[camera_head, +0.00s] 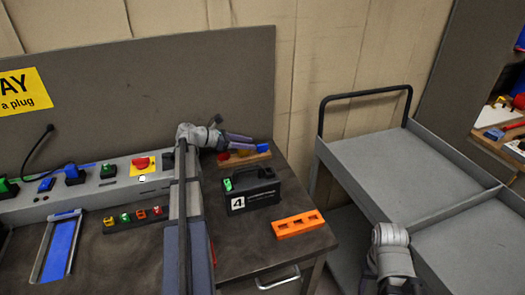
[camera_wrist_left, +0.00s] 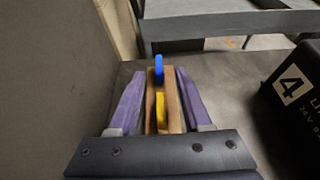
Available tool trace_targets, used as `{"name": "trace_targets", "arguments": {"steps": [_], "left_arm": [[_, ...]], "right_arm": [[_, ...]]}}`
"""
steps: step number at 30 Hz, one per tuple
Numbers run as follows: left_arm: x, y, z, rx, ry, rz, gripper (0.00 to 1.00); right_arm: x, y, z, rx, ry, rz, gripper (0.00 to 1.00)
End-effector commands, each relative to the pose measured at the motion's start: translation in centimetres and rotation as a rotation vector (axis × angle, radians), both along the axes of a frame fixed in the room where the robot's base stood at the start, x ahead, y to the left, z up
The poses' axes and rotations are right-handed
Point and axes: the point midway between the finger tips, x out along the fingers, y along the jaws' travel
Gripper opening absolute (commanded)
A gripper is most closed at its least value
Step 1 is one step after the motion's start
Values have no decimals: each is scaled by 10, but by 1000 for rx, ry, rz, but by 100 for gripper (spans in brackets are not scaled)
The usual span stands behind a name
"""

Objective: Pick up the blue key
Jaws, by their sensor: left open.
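The blue key (camera_head: 262,148) stands upright at the far end of a wooden rack (camera_head: 248,158) at the back of the table. It also shows in the left wrist view (camera_wrist_left: 159,68). A yellow key (camera_wrist_left: 160,110) stands nearer in the same rack, between my fingers. A red key (camera_head: 223,156) is at the rack's left end in the head view. My left gripper (camera_head: 252,142) is open, its purple fingers on either side of the rack in the wrist view (camera_wrist_left: 158,92). The blue key is ahead, near the fingertips; I cannot tell whether they touch anything.
A black box marked 4 (camera_head: 252,201) stands in front of the rack, to the right in the wrist view. An orange slotted block (camera_head: 298,224) lies near the table's right edge. A grey panel (camera_head: 130,85) rises behind. A grey cart (camera_head: 375,160) with empty trays stands right.

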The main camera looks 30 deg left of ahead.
Motion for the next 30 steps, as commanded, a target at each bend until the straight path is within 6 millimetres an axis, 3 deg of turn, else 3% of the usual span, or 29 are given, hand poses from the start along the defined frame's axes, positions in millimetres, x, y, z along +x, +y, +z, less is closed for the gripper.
{"name": "trace_targets", "arguments": {"steps": [12, 19, 30], "left_arm": [[36, -28, -19, 0, 0, -1, 49], [38, -30, -18, 0, 0, 0, 49], [38, -29, -17, 1, -1, 0, 8]], "right_arm": [[0, 0, -19, 0, 0, 0, 50], [0, 0, -18, 0, 0, 0, 50], [0, 0, -18, 0, 0, 0, 50]]}}
